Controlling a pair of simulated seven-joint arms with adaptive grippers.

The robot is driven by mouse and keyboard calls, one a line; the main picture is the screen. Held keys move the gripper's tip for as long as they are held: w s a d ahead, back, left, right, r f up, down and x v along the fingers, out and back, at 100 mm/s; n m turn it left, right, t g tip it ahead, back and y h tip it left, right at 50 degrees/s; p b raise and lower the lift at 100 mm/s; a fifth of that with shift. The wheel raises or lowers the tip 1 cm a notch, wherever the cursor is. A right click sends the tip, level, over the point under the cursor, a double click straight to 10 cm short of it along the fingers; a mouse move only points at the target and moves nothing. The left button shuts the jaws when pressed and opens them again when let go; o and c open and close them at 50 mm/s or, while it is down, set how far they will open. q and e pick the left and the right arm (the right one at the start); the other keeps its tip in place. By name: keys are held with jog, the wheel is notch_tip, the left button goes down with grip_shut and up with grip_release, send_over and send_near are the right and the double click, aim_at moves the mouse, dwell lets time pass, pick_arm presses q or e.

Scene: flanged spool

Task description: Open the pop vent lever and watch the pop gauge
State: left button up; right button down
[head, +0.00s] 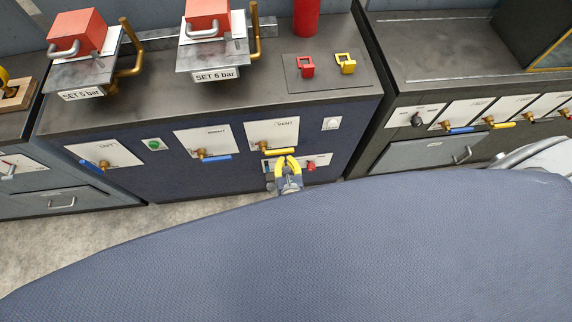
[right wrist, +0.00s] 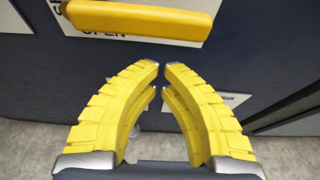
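The yellow-handled lever (head: 282,151) sits on the plate marked VENT (head: 275,131) on the front of the dark blue cabinet. Its handle lies roughly level. A yellow handle (right wrist: 145,17) also crosses the top of the right wrist view, over a plate with the word OPEN partly showing. My right gripper (head: 286,160) is just below the lever, in front of a lower white plate. In the right wrist view my right gripper (right wrist: 162,66) has its yellow fingertips almost together with nothing between them, apart from the handle. My left gripper is out of view. I cannot identify a pop gauge.
Blue-handled (head: 218,157) and brass (head: 104,164) valves, a green button (head: 154,144) and a red knob (head: 311,166) share the cabinet front. Red blocks (head: 78,31) on SET-labelled units stand on top. Another valve cabinet (head: 460,125) stands right. Floor (head: 60,245) shows at lower left.

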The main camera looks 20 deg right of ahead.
jog(key=shift+r, duration=1.15)
